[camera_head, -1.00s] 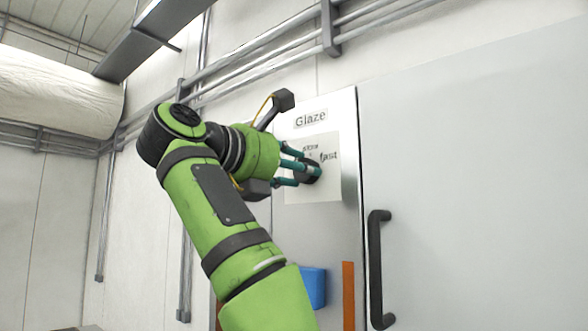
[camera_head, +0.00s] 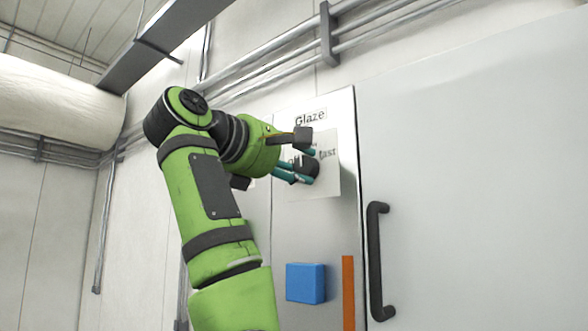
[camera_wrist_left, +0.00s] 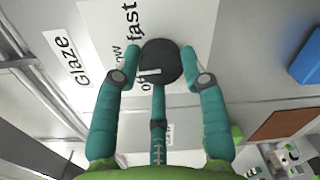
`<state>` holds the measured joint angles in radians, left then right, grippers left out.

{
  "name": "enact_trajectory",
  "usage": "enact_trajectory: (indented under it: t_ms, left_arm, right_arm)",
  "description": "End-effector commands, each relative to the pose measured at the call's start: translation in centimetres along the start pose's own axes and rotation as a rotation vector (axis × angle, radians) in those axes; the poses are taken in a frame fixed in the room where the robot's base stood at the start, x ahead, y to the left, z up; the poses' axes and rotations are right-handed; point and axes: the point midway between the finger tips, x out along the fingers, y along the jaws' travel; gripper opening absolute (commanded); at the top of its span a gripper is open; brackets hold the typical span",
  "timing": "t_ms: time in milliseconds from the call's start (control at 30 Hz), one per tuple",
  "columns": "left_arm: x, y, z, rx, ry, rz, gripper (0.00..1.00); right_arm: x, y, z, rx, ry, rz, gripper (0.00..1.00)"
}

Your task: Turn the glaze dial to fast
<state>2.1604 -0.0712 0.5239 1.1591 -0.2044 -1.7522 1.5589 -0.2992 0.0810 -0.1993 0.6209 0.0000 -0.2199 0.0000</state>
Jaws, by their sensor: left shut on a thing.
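The glaze dial (camera_head: 308,167) is a dark round knob on a white label plate (camera_head: 326,185) under the word "Glaze". The words "off", "slow" and "fast" stand around it, with "fast" to its right in the head view. In the left wrist view the dial (camera_wrist_left: 165,58) shows a white mark on the side facing "slow" and "off"; its exact setting is hard to tell. My left gripper (camera_head: 300,174) is shut on the dial, its teal fingers (camera_wrist_left: 160,78) on either side of it. My right gripper is not in view.
A blue box-like part (camera_head: 305,283) and an orange strip (camera_head: 348,292) are lower on the panel. A dark vertical handle (camera_head: 376,262) stands out to the right of them. Pipes (camera_head: 270,62) run along the wall above.

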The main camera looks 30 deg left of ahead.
Motion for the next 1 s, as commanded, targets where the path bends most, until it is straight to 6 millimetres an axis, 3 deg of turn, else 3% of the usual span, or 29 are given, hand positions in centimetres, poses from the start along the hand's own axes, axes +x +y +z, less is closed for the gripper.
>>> enact_trajectory:
  t_ms: [1000]
  left_arm:
    - [-0.1,0.0,0.0,0.92,0.038,0.001,0.09]
  right_arm:
    - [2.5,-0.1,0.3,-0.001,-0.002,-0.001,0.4]
